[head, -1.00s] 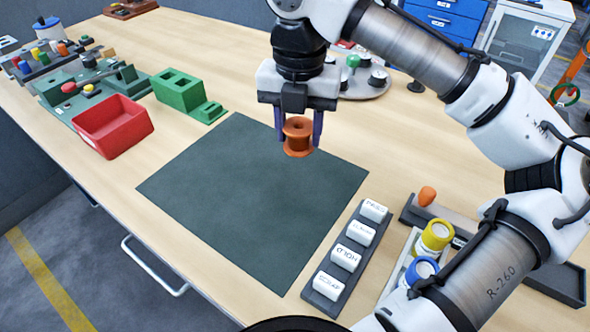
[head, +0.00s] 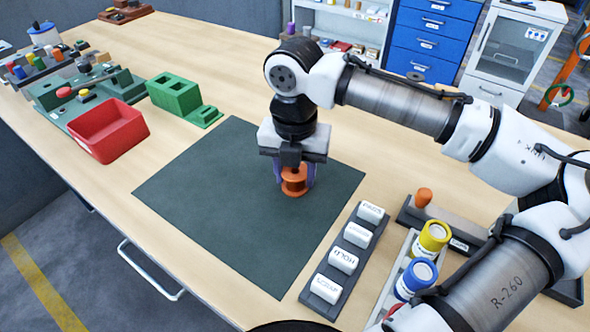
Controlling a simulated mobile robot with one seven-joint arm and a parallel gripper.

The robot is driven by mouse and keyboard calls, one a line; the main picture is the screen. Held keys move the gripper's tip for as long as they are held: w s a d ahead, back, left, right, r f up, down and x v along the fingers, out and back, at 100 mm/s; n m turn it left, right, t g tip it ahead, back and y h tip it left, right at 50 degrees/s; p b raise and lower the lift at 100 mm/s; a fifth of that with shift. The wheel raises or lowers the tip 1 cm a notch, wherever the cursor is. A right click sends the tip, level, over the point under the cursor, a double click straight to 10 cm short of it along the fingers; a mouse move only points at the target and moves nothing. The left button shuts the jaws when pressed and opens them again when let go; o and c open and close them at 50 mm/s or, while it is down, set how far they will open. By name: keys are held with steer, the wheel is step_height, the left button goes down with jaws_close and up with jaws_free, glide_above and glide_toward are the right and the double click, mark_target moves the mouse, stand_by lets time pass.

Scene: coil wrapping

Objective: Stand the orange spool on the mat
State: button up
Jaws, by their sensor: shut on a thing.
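The orange spool (head: 294,184) is upright between the fingers of my gripper (head: 294,180) in the head view. My gripper points down and is shut on the spool. The spool is over the right part of the dark green mat (head: 222,215), low down at its surface. I cannot tell for sure whether its bottom flange touches the mat. The gripper body hides the top of the spool.
A rack of white labelled blocks (head: 343,262) lies along the mat's right side. Yellow (head: 433,236) and blue (head: 417,278) spools stand beyond it. A red bin (head: 108,129) and a green block (head: 176,95) stand to the left. The rest of the mat is bare.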

steer(key=o, duration=1)
steer(key=shift+f, duration=0.1)
steer(key=shift+c, duration=0.2)
step_height(320, 180, up, 12)
steer(key=shift+r, duration=0.2)
